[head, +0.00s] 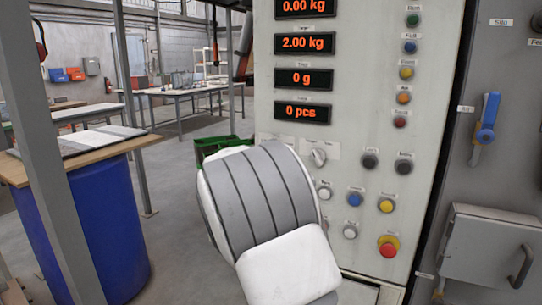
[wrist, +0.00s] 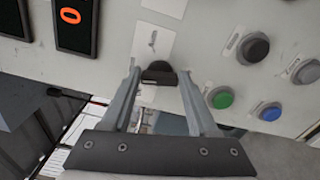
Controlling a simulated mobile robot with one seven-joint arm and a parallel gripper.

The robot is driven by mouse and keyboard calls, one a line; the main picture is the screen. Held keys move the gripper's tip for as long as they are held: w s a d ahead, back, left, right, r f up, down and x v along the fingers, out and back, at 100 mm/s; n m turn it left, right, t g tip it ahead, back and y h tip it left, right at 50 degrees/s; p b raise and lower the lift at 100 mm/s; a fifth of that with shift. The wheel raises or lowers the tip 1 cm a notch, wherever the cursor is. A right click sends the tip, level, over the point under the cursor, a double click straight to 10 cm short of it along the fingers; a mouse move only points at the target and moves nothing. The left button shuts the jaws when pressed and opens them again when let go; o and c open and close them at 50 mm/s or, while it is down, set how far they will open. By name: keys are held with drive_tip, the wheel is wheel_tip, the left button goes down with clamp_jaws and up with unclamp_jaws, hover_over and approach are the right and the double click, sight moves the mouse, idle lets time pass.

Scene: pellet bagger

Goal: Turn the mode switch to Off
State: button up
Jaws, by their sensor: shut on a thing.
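My gripper (wrist: 160,78) is shut on this knob, one finger on each side. Which position the knob points to cannot be made out. In the head view my arm covers the gripper and this part of the panel.
A black button (wrist: 253,47), a green button (wrist: 220,97) and a blue button (wrist: 270,111) sit close right of my gripper. A red emergency stop (head: 389,246) is lower on the panel. A blue-handled switch (head: 486,118) is farther right; a blue barrel (head: 100,225) stands left.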

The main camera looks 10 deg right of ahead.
drive_tip(key=shift+r+n+p, duration=0.2)
drive_tip(key=shift+n+p, duration=2)
drive_tip(key=shift+n, duration=2.5)
drive_tip(key=shift+a+f, duration=0.1)
drive_tip(key=o, duration=1.4)
drive_tip(key=p+v, duration=0.1)
drive_tip(key=v, duration=1.6)
drive_tip(key=shift+s+a, duration=0.1)
